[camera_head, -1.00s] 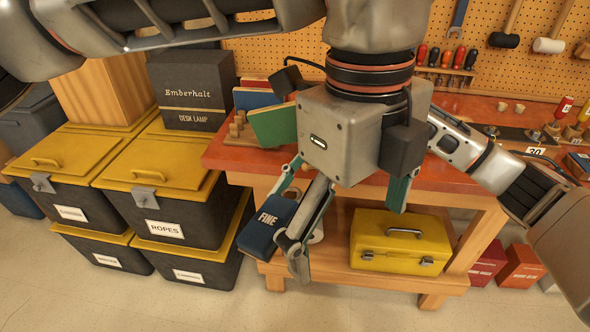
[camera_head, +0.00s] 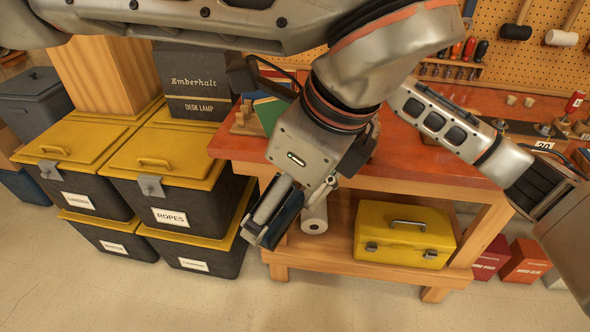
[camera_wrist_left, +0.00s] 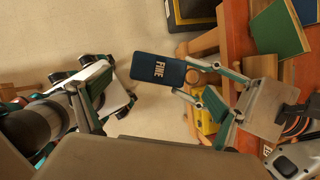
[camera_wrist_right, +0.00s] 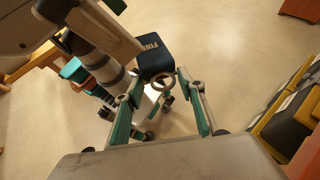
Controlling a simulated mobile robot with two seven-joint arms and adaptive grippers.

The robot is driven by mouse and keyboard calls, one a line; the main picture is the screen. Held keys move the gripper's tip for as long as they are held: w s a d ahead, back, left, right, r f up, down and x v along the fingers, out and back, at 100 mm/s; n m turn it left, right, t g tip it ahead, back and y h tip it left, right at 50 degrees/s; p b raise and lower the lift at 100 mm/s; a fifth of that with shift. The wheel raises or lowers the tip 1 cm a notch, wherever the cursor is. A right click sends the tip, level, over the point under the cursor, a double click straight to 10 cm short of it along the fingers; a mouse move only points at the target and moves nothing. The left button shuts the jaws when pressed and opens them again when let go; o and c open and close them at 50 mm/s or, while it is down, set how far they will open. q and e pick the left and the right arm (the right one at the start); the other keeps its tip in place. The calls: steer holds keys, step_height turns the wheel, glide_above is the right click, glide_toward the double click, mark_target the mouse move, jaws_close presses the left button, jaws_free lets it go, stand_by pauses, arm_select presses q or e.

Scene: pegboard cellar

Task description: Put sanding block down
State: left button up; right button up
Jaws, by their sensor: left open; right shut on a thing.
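The sanding block is a dark blue block marked FINE. In the head view it (camera_head: 288,217) is seen edge-on, mostly behind a finger of my right gripper (camera_head: 274,226). That gripper is shut on it and holds it in front of the workbench, to the right of the ROPES bin. The block's label shows in the left wrist view (camera_wrist_left: 155,70) and partly in the right wrist view (camera_wrist_right: 156,60), with open floor behind it. My left gripper (camera_wrist_left: 148,95) has its fingers wide apart and is open. It is not in the head view.
Yellow-lidded bins (camera_head: 165,165) are stacked at left. The floor in front is clear.

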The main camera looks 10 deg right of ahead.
arm_select(q)
steer(key=shift+x, duration=2.4)
steer(key=c, duration=1.2)
steer(key=shift+c, duration=0.2)
arm_select(e)
steer(key=shift+r, duration=0.1)
arm_select(q)
steer(key=c, duration=0.3)
arm_select(e)
steer(key=o, duration=1.6)
steer(key=shift+c, duration=0.2)
arm_select(q)
steer(key=shift+c, duration=0.2)
